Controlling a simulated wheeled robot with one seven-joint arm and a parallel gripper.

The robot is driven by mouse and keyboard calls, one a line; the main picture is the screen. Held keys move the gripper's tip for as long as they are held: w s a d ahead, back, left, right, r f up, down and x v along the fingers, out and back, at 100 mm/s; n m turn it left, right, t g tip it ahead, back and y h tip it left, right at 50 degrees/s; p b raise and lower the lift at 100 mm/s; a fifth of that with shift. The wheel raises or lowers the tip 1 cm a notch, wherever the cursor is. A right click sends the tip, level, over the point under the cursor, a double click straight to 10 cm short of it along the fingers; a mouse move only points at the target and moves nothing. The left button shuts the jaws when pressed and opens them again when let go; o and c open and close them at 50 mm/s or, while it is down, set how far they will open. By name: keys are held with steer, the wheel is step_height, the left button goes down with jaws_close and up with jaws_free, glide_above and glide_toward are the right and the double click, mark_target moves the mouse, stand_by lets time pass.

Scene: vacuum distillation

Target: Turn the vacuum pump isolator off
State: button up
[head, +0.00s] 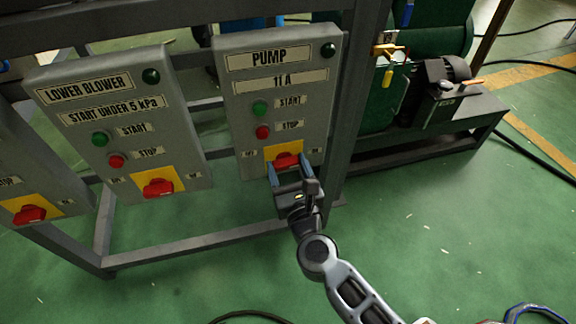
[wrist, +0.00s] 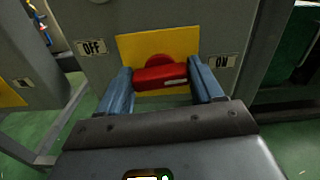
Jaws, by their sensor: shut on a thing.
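The pump isolator is a red rotary handle (head: 287,160) on a yellow plate (head: 270,152), low on the grey panel labelled PUMP (head: 271,110). In the wrist view the red handle (wrist: 160,76) lies nearly level, with the yellow plate (wrist: 128,48) behind it. An OFF label (wrist: 92,47) is to its left and an ON label (wrist: 222,62) to its right. My gripper (head: 290,172) reaches up to the handle from below. Its blue fingers stand at the handle's two ends, shut on it, as the wrist view also shows (wrist: 160,84).
The LOWER BLOWER panel (head: 120,130) with its own red handle (head: 158,187) stands to the left. A grey frame post (head: 352,100) is close on the right, with green and black machinery (head: 445,90) beyond. Green floor (head: 430,230) is open at the lower right.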

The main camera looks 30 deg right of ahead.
steer(key=n+p, duration=0.2)
steer(key=n, duration=0.2)
steer(key=shift+r, duration=0.1)
steer(key=n+p, duration=0.2)
steer(key=n, duration=0.2)
steer(key=shift+a+n, duration=0.15)
steer(key=shift+n, duration=0.15)
steer(key=n+p, duration=0.2)
steer(key=n, duration=0.2)
steer(key=shift+n, duration=0.3)
steer(key=shift+f+n+p, duration=0.15)
steer(key=shift+n+p, duration=0.45)
steer(key=shift+n, duration=0.4)
steer(key=shift+f+n+p, duration=0.15)
steer(key=shift+n+p, duration=0.4)
steer(key=shift+n, duration=0.45)
steer(key=shift+a, duration=0.1)
steer(key=o, duration=1)
steer(key=shift+o, duration=0.2)
